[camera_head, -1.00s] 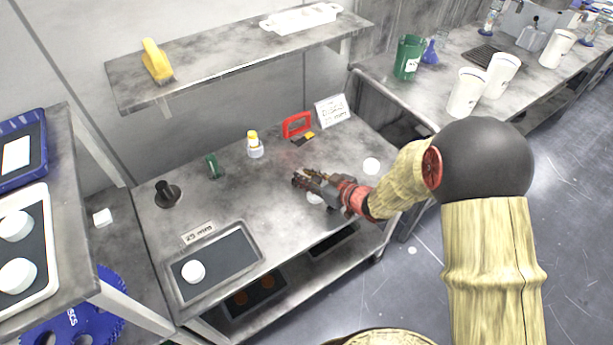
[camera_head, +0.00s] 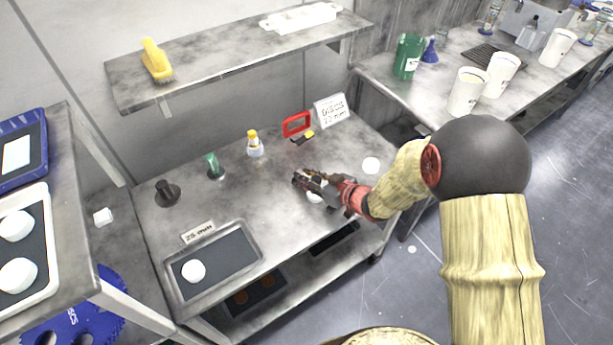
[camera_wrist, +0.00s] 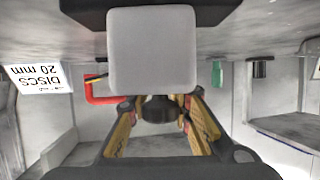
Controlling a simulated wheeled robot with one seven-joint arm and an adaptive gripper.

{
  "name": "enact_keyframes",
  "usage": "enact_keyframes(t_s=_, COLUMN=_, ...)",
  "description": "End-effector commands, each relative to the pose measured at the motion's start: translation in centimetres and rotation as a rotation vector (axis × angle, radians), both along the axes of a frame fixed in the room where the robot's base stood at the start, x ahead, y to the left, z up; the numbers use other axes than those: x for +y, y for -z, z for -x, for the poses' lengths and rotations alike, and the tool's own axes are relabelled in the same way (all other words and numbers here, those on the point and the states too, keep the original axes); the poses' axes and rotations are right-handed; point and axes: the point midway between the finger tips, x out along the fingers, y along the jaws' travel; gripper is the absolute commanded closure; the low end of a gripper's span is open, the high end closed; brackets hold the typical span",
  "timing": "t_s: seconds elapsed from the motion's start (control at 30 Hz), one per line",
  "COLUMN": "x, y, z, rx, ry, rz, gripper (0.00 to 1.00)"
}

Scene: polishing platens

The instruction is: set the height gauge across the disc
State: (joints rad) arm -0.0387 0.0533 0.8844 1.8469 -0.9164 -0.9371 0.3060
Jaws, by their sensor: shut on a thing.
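My gripper (camera_head: 300,181) reaches in from the right, low over the table, and is shut. In the wrist view a dark piece (camera_wrist: 160,108) sits between its fingertips. Its full shape is hidden, and I cannot tell if it is the height gauge.
A white disc (camera_head: 371,166) lies to the right. A tray (camera_head: 252,257) with a disc (camera_head: 193,271) lies front left. A black post (camera_head: 166,192), green item (camera_head: 214,166), bottle (camera_head: 255,147), yellow-black item (camera_head: 303,138) and disc sign (camera_head: 333,111) stand behind. The table's middle is clear.

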Motion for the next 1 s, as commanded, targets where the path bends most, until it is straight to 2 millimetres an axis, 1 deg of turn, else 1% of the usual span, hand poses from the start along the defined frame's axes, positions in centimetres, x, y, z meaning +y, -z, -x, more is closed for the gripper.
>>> enact_keyframes(t_s=1.0, x=0.01, y=0.69, z=-0.05, rx=-0.002, ry=0.0, rz=-0.001, gripper=1.0)
